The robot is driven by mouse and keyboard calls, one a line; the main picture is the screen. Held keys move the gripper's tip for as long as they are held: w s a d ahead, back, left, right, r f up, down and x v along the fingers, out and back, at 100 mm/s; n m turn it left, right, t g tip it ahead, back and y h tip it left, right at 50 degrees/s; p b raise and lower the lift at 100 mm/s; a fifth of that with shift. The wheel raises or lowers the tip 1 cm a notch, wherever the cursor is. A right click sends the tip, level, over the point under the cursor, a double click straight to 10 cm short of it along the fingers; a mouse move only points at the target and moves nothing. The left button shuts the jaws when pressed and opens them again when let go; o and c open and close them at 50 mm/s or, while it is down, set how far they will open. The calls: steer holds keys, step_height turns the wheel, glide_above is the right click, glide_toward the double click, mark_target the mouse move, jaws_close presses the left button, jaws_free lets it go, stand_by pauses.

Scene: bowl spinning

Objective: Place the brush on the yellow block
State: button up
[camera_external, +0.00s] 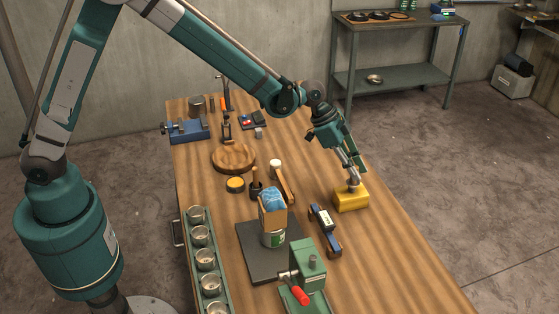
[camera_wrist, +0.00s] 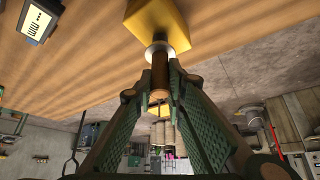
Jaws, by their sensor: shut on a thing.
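My gripper (camera_external: 351,168) is over the right part of the workbench, above the yellow block (camera_external: 350,199). It is shut on the brush, whose brown handle (camera_wrist: 160,72) shows between the fingers in the wrist view. The brush's pale, round end (camera_wrist: 157,50) points at the yellow block (camera_wrist: 168,22). In the external view the grey brush end (camera_external: 355,186) is at the block's top, toward its far side. I cannot tell whether it touches or hovers just above. The fingers hide part of the brush.
A dark blue tool (camera_external: 325,228) lies left of the block. A green press with a red handle (camera_external: 307,268) stands in front. A can with a blue-topped box (camera_external: 273,215), a round wooden board (camera_external: 233,157) and a cup rack (camera_external: 205,258) are further left. The bench right of the block is clear.

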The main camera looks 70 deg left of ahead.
steer(key=shift+f, duration=0.15)
steer(key=o, duration=0.9)
steer(key=shift+r, duration=0.25)
steer(key=v, duration=1.2)
stand_by(0.6)
